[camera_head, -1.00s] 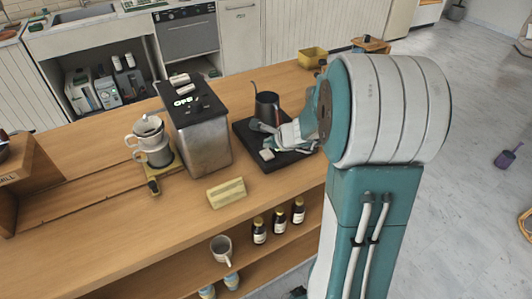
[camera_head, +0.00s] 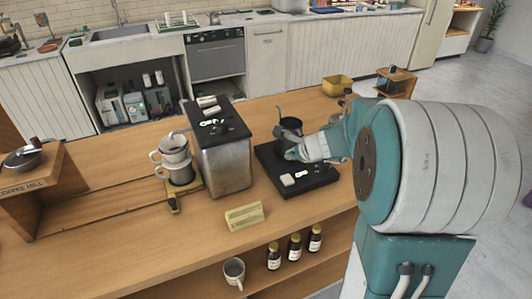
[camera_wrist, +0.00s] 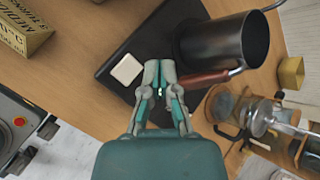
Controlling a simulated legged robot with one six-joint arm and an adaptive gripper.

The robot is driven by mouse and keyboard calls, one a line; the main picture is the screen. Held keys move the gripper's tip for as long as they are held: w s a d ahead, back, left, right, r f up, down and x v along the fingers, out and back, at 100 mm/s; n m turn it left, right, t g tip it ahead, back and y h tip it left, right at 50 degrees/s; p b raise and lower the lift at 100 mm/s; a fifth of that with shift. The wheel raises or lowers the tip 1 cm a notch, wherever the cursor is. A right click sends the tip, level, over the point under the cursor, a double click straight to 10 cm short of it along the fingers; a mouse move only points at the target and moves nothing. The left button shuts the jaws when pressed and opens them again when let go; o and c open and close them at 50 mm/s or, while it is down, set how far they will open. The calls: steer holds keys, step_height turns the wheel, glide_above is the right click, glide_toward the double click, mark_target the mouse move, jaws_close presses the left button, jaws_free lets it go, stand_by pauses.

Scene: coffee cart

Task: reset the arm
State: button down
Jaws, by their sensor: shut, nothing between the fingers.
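My gripper (camera_wrist: 160,78) is shut and empty in the wrist view. Its fingertips are over the black tray (camera_wrist: 125,60), close to the brown handle (camera_wrist: 207,79) of a dark kettle (camera_wrist: 222,45); whether they touch the handle I cannot tell. In the head view my arm reaches in from the right, and my gripper (camera_head: 292,154) is low over the tray (camera_head: 312,184), just in front of the kettle (camera_head: 289,126). The gripper hides part of the kettle there.
A yellow sign (camera_head: 244,216) is near the counter's front edge. A glass vessel (camera_wrist: 262,118) is close right of my gripper in the wrist view.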

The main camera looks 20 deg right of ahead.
steer(key=s+a+r+n+g+y, duration=0.1)
steer(key=s+a+r+n, duration=0.2)
steer(key=s+a+n, duration=0.25)
steer(key=s+a+r+n+g, duration=0.1)
steer(key=s+a+r+n, duration=0.3)
steer(key=a+n, duration=0.25)
steer(key=s+a+r+n+g+h, duration=0.1)
steer(key=s+a+n+h, duration=0.1)
steer(key=s+n, duration=1)
steer(key=s+h, duration=0.1)
steer(key=s, duration=0.2)
steer(key=shift+s+a, duration=0.3)
steer(key=shift+a, duration=0.1)
